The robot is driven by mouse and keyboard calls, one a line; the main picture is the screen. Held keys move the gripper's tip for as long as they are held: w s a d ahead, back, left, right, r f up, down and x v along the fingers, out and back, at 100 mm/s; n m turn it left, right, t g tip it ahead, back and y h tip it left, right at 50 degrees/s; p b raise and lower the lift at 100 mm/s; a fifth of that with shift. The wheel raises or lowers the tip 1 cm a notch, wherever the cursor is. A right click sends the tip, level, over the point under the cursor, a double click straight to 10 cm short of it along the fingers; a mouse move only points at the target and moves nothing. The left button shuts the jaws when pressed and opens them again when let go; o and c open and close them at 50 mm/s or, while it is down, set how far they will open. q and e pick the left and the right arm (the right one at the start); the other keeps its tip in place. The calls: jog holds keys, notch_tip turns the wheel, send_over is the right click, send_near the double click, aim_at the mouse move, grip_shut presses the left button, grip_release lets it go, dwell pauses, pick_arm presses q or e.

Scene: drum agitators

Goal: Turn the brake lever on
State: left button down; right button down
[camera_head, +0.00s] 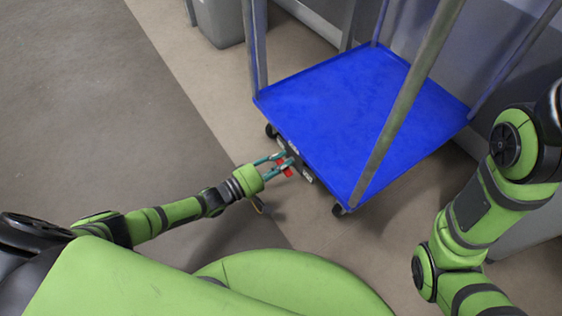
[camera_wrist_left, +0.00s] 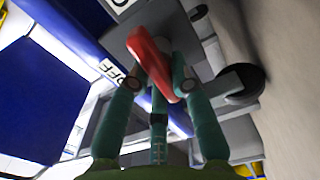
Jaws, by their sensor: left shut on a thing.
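The brake lever is a red handle (camera_wrist_left: 152,62) on a grey mount at the lower edge of the blue cart (camera_head: 340,95). Red parts of the lever also show in the head view (camera_head: 287,172) at the cart's near left edge. My left gripper (camera_head: 280,163) reaches to the lever there. In the left wrist view its teal fingers (camera_wrist_left: 156,90) are shut on the red lever, one on each side. A label with the letters "OFF" (camera_wrist_left: 112,72) shows beside the lever. My right gripper is out of view; only my right arm shows, at the right edge.
The cart has upright grey posts (camera_head: 405,105) at its corners and a wheel (camera_wrist_left: 240,84) close to the lever. A grey bin (camera_head: 219,20) stands behind the cart at the top. The floor to the left is clear.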

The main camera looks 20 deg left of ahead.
pick_arm(q)
jog(key=shift+n, duration=0.7)
jog(key=c, duration=1.1)
grip_release()
jog(key=shift+f, duration=0.1)
jog(key=v, duration=1.2)
